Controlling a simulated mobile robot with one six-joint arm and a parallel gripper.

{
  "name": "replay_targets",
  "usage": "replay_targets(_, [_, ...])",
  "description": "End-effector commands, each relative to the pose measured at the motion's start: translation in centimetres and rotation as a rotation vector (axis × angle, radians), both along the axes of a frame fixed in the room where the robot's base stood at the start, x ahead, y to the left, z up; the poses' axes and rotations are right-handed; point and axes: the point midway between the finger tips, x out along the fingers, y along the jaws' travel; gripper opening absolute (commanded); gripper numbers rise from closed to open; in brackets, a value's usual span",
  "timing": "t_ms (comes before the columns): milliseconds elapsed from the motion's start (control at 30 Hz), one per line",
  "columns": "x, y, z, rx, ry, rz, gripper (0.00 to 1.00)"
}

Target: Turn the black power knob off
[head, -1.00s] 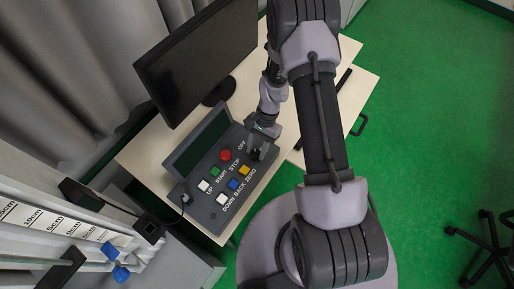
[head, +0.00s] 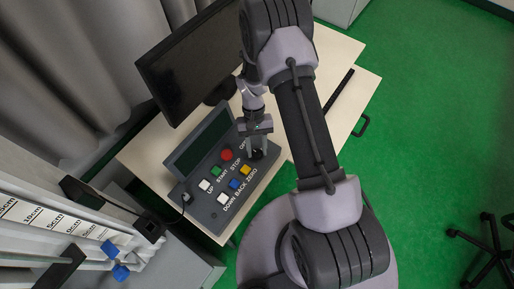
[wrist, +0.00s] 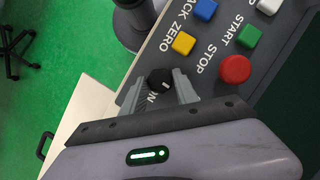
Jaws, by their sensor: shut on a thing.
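The black power knob (wrist: 160,78) with a white pointer mark sits on the grey control panel (wrist: 215,78), beside the yellow ZERO button and the red STOP button. My gripper (wrist: 159,86) has one finger on each side of the knob and is shut on it. Part of the ON label shows between the fingers in the wrist view. In the head view my gripper (head: 257,153) points down at the right end of the panel (head: 207,213). It hides most of the knob there, and the OFF label shows partly beside it.
The red STOP button (wrist: 234,69) and yellow ZERO button (wrist: 183,43) are close to my fingers. A black monitor (head: 190,60) stands behind the panel on the pale table (head: 335,60). A rail with blue clamps (head: 108,247) is at lower left.

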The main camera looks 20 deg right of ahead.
Motion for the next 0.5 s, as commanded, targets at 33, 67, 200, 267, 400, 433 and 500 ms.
replay_targets(33, [-0.05,0.03,-0.03,0.000,0.001,0.011,0.00])
replay_targets(67, [-0.06,0.03,-0.03,-0.001,0.001,0.017,0.00])
replay_targets(200, [-0.06,0.03,-0.03,0.000,0.001,0.036,0.00])
replay_targets(267, [-0.06,0.04,-0.03,0.000,0.002,0.039,0.00])
replay_targets(400, [-0.06,0.04,-0.03,0.000,0.001,0.041,0.00])
replay_targets(433, [-0.06,0.03,-0.03,0.000,0.001,0.041,0.00])
replay_targets(500, [-0.06,0.03,-0.03,0.000,0.001,0.040,0.00])
